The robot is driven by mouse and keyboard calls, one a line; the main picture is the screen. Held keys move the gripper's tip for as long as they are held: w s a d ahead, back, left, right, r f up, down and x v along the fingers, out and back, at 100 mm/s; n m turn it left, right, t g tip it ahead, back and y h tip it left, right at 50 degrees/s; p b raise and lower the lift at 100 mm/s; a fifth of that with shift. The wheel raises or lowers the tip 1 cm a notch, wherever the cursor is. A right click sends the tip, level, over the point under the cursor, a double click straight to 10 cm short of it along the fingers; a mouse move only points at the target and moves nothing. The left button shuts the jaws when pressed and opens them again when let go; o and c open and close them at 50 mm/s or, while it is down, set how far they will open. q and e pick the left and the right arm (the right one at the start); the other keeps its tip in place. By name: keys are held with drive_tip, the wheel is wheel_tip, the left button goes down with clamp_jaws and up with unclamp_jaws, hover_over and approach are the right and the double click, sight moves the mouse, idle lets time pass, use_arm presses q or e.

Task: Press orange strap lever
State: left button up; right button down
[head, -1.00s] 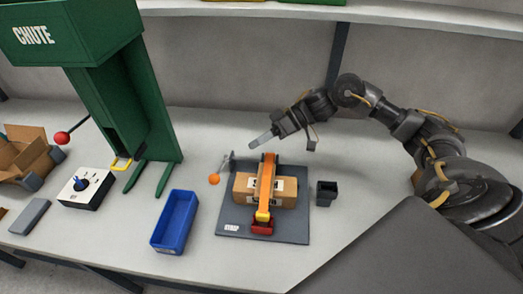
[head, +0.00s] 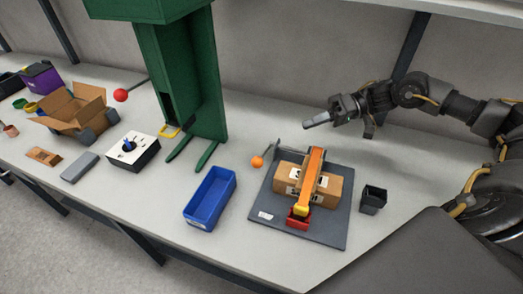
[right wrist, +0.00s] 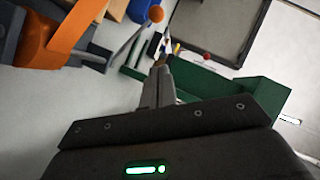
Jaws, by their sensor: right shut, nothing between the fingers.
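The orange-knobbed lever (head: 257,161) stands at the back left corner of the grey strap plate (head: 327,234). An orange strap (head: 310,175) runs over a cardboard box (head: 342,184) on that plate, ending at a red and yellow buckle (head: 300,214). My right gripper (head: 307,124) is shut and empty, in the air behind and to the right of the knob, apart from it. In the right wrist view the shut fingers (right wrist: 160,66) point toward the knob (right wrist: 155,14), which shows above their tips. The strap (right wrist: 62,38) fills the upper left there. My left gripper is out of view.
A blue bin (head: 210,198) stands left of the plate and a small black cup (head: 373,199) right of it. The green chute (head: 180,85) rises behind the bin. A control box (head: 133,152) and an open carton (head: 72,108) sit farther left.

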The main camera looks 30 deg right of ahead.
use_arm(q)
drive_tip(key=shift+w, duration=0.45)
use_arm(e)
drive_tip(key=shift+s, duration=0.1)
drive_tip(key=shift+a, duration=0.1)
drive_tip(key=p, duration=0.3)
hover_over(265, 153)
drive_tip(key=s+d, duration=0.1)
drive_tip(key=d, duration=0.2)
wheel_tip(265, 153, down, 3)
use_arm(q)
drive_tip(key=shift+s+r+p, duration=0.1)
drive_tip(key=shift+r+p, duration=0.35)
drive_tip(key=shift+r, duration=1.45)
use_arm(e)
drive_tip(key=shift+s+a+f, duration=0.55)
drive_tip(key=shift+a+f, duration=0.05)
drive_tip(key=shift+a, duration=0.15)
drive_tip(key=shift+s+a+f, duration=0.5)
drive_tip(key=shift+a+f, duration=0.1)
drive_tip(key=shift+a, duration=0.1)
